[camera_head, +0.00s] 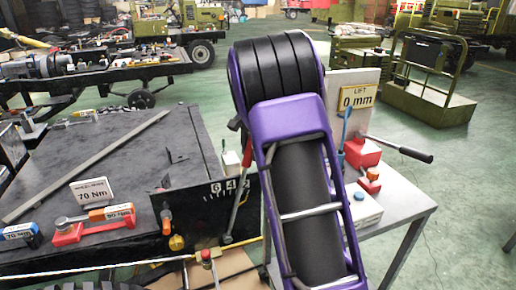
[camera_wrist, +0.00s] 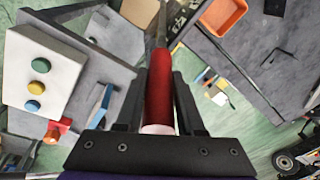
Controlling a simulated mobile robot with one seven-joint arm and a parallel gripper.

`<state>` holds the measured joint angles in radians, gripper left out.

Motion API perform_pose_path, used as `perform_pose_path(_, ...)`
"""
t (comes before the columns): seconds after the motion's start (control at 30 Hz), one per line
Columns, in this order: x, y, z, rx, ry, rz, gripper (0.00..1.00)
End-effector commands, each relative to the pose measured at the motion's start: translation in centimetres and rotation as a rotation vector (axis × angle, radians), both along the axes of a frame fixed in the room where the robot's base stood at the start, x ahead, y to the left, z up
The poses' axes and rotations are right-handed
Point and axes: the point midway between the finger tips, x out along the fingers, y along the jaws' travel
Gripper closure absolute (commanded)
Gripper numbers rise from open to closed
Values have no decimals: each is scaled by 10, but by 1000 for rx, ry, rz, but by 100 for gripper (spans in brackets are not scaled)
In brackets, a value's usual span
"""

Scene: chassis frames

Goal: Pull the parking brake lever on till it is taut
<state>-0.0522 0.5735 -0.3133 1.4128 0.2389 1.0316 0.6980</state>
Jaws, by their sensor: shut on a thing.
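The brake lever's red grip (camera_wrist: 160,90) stands between the two black fingers of my gripper (camera_wrist: 159,76) in the wrist view. The fingers are shut on it. Beyond the grip, the lever's metal shaft continues toward the top of that view. In the head view, my purple arm hides the gripper and most of the grip. A thin lever shaft (camera_head: 237,207) shows left of the arm, rising from low beside a black plate with white numbers (camera_head: 213,196). I cannot tell how taut the linkage is.
A grey table (camera_head: 400,206) at right holds a red-based tool (camera_head: 362,152) with a long black handle and a "0 mm" sign (camera_head: 358,98). The dark chassis deck (camera_head: 95,165) at left carries a long bar and torque tools. Green floor is free at far right.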

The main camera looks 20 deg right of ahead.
Motion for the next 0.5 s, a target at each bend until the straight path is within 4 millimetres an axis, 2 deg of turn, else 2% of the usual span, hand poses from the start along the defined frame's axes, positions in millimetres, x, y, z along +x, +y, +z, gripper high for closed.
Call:
perform_pose_path(0.3,0,4,1,-8,-2,3,100)
perform_pose_path(0.33,0,4,1,-8,-2,3,61)
perform_pose_path(0.5,0,4,1,-7,-2,2,33)
